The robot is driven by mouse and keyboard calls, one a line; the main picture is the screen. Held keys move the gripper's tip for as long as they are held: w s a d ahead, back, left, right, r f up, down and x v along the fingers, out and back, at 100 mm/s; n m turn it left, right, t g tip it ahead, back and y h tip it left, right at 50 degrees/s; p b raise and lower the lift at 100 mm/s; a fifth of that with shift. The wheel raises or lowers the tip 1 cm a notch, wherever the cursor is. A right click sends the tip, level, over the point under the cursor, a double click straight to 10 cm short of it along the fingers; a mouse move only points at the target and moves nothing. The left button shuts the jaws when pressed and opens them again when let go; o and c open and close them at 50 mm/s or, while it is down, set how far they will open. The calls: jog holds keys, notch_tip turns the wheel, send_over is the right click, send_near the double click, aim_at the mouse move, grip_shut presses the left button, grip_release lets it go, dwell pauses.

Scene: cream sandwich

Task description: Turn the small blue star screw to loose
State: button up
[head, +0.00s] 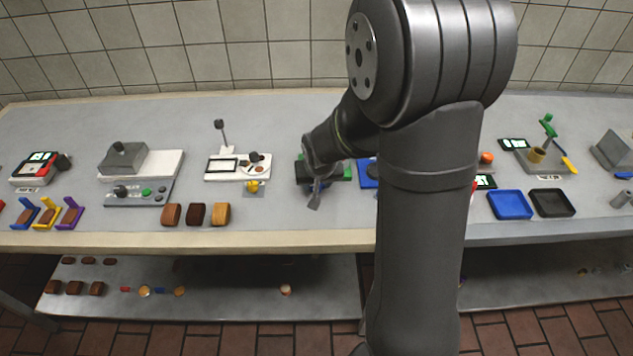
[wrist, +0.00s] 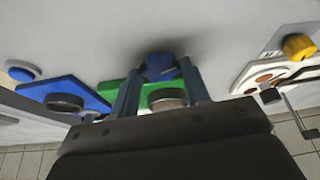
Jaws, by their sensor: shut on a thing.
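The small blue star screw (wrist: 161,66) shows in the wrist view at the near side of a green plate (wrist: 107,90). My gripper (wrist: 160,76) has its two fingers on either side of the screw and is shut on it. A round dark-rimmed part (wrist: 167,98) on the green plate shows between the fingers. How far the screw is turned cannot be told.
A blue plate (wrist: 75,97) with a round part is beside the green one. A white board (head: 240,176) with a yellow knob (head: 254,186) and a crank is on the other side. Brown, dark and tan bread-like pieces (head: 196,214) stand near the table's front edge.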

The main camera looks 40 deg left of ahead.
jog(key=shift+n, duration=0.5)
jog(key=o, duration=1)
jog(key=shift+c, duration=0.2)
jog(key=v, duration=1.7)
jog(key=shift+w+d+r, duration=0.15)
jog(key=shift+w+d, duration=0.1)
jog(key=shift+d, duration=0.15)
